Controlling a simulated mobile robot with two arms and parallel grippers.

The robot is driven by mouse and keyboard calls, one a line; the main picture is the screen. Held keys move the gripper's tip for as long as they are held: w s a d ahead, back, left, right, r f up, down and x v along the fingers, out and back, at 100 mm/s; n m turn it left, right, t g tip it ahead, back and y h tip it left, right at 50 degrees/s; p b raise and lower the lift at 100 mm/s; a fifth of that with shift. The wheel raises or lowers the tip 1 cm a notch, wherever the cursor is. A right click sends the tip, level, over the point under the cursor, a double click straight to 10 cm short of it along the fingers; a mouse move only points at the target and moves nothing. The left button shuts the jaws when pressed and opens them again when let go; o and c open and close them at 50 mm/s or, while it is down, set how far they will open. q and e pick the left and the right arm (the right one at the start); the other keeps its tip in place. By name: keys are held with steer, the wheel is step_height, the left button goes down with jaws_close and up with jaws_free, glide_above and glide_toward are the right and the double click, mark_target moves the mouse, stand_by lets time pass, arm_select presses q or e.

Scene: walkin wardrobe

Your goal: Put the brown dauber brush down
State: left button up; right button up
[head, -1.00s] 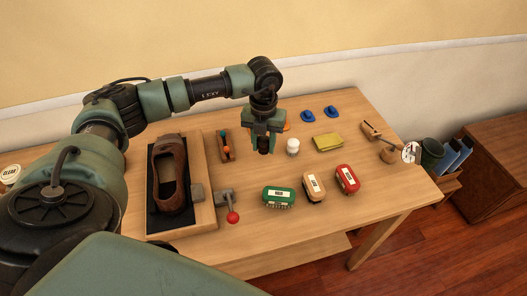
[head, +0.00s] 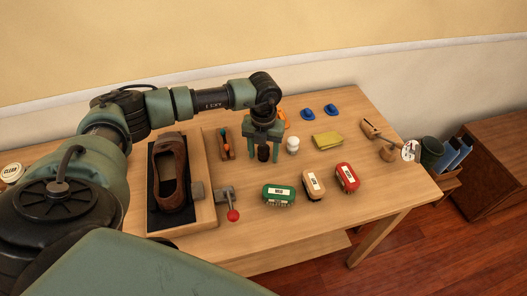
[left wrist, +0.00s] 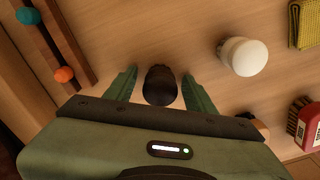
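The brown dauber brush (head: 263,153) is a small dark upright piece on the table, between the fingers of my left gripper (head: 263,155). In the left wrist view the dauber brush (left wrist: 160,85) has a clear gap on both sides to the spread fingers of the left gripper (left wrist: 159,92). The left gripper is open and touches nothing that I can see. The dauber's underside is hidden. My right gripper is not in view.
A narrow wooden rack (head: 225,145) with teal and orange knobs stands left of the gripper. A white-topped jar (head: 293,146) is close on the right. A brown shoe (head: 171,175), a yellow cloth (head: 327,141) and green (head: 278,195), tan (head: 314,185) and red (head: 347,178) brushes lie around.

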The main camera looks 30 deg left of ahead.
mark_target(263, 148)
arm_select(q)
steer(key=shift+r, duration=0.6)
step_height(263, 148, up, 11)
steer(key=b, duration=0.2)
steer(key=shift+r, duration=0.15)
